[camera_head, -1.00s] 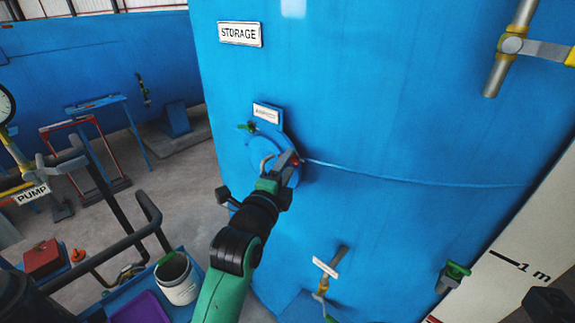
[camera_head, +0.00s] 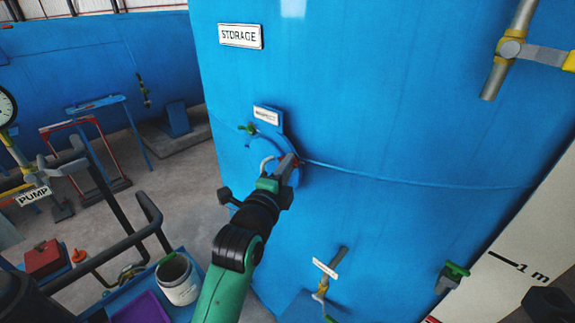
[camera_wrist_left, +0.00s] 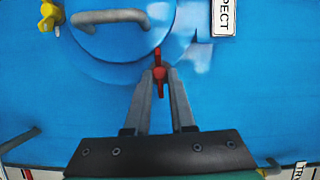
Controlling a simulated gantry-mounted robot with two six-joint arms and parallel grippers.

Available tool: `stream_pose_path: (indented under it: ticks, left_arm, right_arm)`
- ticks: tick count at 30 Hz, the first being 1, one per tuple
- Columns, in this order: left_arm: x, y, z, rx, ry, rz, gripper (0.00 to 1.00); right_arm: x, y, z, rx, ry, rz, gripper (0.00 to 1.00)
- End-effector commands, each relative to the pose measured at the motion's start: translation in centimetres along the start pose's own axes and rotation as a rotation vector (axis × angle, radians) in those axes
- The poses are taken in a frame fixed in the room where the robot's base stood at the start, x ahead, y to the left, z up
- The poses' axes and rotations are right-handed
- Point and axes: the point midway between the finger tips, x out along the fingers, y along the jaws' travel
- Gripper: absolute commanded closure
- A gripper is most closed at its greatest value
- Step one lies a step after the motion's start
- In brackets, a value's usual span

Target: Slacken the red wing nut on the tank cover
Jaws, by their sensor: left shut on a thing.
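The blue round tank cover (camera_wrist_left: 125,50), with a grey handle (camera_wrist_left: 110,16), is on the front of the blue storage tank (camera_head: 390,90). The red wing nut (camera_wrist_left: 158,62) sits at the cover's edge, between my left gripper's fingertips in the left wrist view. My left gripper (camera_wrist_left: 159,78) is shut on the red wing nut. In the head view, my left gripper (camera_head: 286,163) reaches the cover's right side and hides most of the nut. My right gripper does not show.
A green-handled fitting (camera_head: 247,128) is at the cover's upper left, beside an inspect label (camera_head: 266,114). A valve (camera_head: 322,285) stands below on the tank. A white bucket (camera_head: 177,280) and red box (camera_head: 44,258) are at lower left.

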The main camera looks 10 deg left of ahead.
Motion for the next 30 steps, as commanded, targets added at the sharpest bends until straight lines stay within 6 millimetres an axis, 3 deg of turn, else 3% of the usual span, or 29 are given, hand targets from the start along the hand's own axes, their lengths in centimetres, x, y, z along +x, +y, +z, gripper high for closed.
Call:
stream_pose_path:
  ticks: [1, 6, 16, 17, 21, 30]
  left_arm:
    - [0.0, -0.8, 0.0, -0.046, 0.000, 0.023, 1.00]
    - [0.0, -0.9, 0.1, -0.237, -0.001, 0.103, 1.00]
    - [0.0, -0.4, 0.1, -0.295, -0.001, 0.124, 1.00]
    - [0.0, -0.4, 0.1, -0.295, -0.001, 0.124, 0.76]
    - [0.0, -0.4, 0.1, -0.294, -0.001, 0.124, 0.51]
    - [0.0, -0.4, 0.1, -0.293, -0.001, 0.124, 0.47]
  right_arm:
    - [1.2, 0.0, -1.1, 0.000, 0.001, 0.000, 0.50]
    - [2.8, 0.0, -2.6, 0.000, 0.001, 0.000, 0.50]
    - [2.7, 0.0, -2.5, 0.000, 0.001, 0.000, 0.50]
    - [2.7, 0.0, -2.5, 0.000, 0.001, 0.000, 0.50]
    - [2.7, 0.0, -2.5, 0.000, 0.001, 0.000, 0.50]
    - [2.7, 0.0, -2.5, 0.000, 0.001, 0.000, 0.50]
